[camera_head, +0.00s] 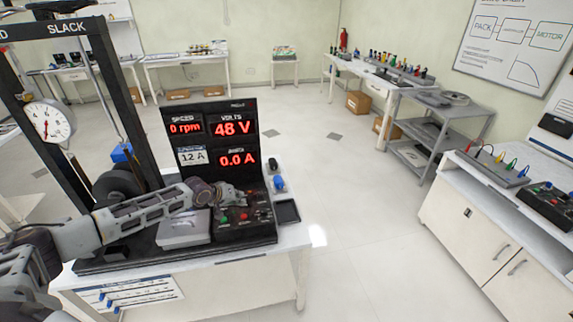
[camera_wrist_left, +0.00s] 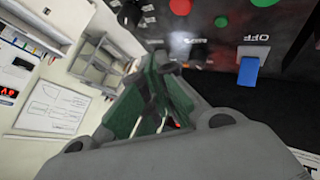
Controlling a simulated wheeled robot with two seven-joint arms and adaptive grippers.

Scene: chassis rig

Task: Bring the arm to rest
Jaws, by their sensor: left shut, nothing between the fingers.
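My left arm reaches in from the left in the head view, over the rig's bench. My left gripper (camera_head: 240,197) is above the black control box (camera_head: 255,232), which has red and green buttons. In the left wrist view its green-padded fingers (camera_wrist_left: 158,68) come together at the tips with nothing held. A blue switch lever (camera_wrist_left: 248,70) marked OFF and red and green buttons show beside the fingers there. Whether the fingertips touch the box is unclear. My right gripper is in neither view.
The display panel (camera_head: 213,138) stands behind the box, reading 0 rpm, 48 V and 0.0 A. A grey box (camera_head: 184,229) lies under my forearm. A black frame with a dial gauge (camera_head: 47,121) rises at left. Open floor (camera_head: 370,240) lies right of the bench.

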